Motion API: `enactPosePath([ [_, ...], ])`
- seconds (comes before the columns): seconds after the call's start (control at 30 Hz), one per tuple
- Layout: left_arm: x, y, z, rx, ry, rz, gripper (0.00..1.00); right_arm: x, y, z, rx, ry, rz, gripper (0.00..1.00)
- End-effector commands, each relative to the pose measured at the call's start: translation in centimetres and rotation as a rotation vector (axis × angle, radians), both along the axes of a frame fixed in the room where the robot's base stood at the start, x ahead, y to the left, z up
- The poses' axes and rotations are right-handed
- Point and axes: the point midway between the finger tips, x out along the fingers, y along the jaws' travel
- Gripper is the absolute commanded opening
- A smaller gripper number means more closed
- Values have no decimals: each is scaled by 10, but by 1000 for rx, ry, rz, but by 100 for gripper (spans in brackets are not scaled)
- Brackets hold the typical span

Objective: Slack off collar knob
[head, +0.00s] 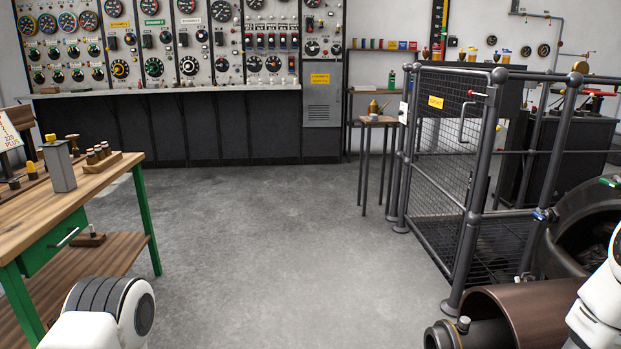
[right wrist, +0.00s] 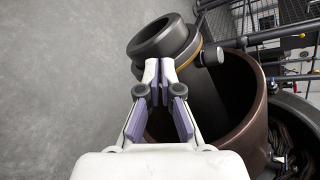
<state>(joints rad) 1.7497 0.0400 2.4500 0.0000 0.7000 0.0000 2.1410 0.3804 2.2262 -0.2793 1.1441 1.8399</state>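A dark tube with a thick rim (right wrist: 166,36) sticks out of a brown cylindrical shell (right wrist: 243,100) in the right wrist view. A thin brass-coloured band circles the tube behind its rim. A small knob with a pale end (right wrist: 212,56) stands out from the tube's right side by this band. In the head view the same knob (head: 463,324) shows on top of the tube, at the bottom right. Contact cannot be judged. My left gripper is out of view.
A wooden bench (head: 95,185) with small parts stands at the left. A metal cage with railings (head: 437,150) stands behind the brown shell (head: 530,312). A small side table (head: 378,121) is beside it. The grey floor between is clear.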

Motion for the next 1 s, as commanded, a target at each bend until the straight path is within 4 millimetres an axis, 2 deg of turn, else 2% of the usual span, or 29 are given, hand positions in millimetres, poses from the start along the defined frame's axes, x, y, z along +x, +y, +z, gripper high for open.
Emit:
enactPosePath([
  [0.27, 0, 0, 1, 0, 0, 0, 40, -3, 7, 4, 1, 3, -2, 0],
  [0.7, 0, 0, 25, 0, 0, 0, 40, -51, 3, 30, 2, 1, -1, 0],
  [1.0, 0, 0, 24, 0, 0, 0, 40, -54, 3, 27, 0, 5, 1, 0],
])
